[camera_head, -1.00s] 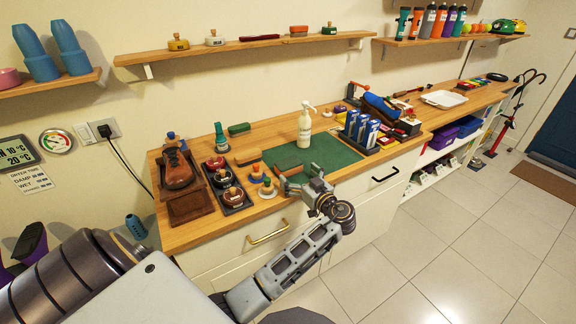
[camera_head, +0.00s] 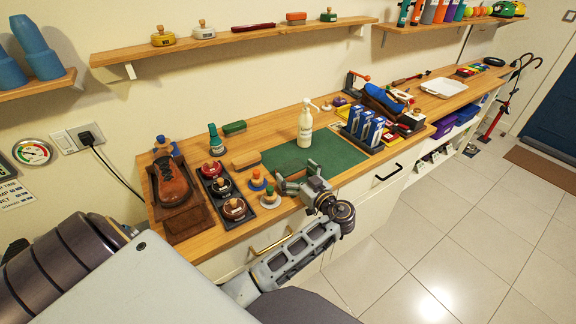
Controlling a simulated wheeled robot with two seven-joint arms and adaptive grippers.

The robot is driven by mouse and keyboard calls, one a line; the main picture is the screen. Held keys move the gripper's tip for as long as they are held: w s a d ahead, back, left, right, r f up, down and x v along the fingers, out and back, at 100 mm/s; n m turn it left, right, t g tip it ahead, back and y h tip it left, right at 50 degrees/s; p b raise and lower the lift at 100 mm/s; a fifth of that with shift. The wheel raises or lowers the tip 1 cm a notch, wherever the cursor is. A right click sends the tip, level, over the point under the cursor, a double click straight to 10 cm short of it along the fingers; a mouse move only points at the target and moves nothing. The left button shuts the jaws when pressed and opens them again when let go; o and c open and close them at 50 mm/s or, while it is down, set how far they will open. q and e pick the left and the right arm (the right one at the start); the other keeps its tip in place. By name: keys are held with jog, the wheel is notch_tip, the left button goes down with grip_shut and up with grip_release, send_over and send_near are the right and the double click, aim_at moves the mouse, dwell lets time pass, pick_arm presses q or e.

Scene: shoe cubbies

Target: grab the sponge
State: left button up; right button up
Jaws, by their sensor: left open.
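My left gripper (camera_head: 280,180) is open and empty, above the front left edge of the green mat (camera_head: 325,150) on the wooden counter. I cannot tell for sure which small item is the sponge. My right gripper is not in view.
A white pump bottle (camera_head: 305,128) stands on the mat, with blue boxes (camera_head: 366,130) to its right. A shelf (camera_head: 240,38) hangs above.

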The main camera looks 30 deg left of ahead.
pick_arm(q)
jog(key=shift+w+a, duration=0.1)
jog(key=shift+a, duration=0.1)
jog(key=shift+d, duration=0.1)
dwell(0.4)
jog(key=c, duration=0.6)
